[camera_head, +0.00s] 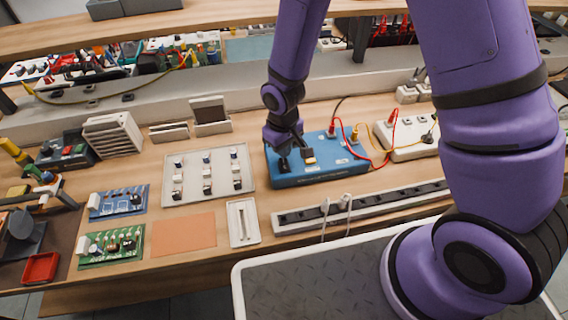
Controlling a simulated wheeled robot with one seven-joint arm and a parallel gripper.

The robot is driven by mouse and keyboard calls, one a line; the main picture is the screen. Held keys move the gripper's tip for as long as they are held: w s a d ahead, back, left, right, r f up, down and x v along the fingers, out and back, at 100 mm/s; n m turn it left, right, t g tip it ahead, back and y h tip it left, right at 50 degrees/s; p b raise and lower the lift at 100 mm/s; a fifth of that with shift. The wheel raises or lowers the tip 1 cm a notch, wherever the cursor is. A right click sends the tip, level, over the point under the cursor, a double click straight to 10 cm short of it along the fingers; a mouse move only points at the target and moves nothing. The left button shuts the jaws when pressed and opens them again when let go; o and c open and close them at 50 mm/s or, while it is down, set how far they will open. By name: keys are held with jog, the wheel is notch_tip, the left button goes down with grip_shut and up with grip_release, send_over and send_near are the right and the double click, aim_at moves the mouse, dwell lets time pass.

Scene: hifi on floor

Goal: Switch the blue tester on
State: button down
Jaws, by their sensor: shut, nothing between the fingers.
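The blue tester (318,178) lies on the wooden bench, right of the middle of the head view. It is a flat blue box with red and yellow leads plugged in at its right side. My gripper (284,163) is shut and empty, pointing down over the left end of the tester's top. The fingertips are dark against dark parts there, so I cannot tell whether they touch the tester. The part of the top under my gripper is hidden, and I cannot make out a switch or its position. A small dark part with a tan piece (308,156) shows right of my gripper.
A white tray (170,190) with several small parts lies left of the tester. A long power strip (370,205) runs in front. A white box (405,138) with leads stands to the right. Blue (118,201) and green (112,245) circuit boards lie at left. An orange mat (184,233) is bare.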

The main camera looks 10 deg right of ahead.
aim_at(283, 160)
jog(key=shift+f, duration=1.25)
dwell(0.9)
jog(key=shift+r, duration=3.5)
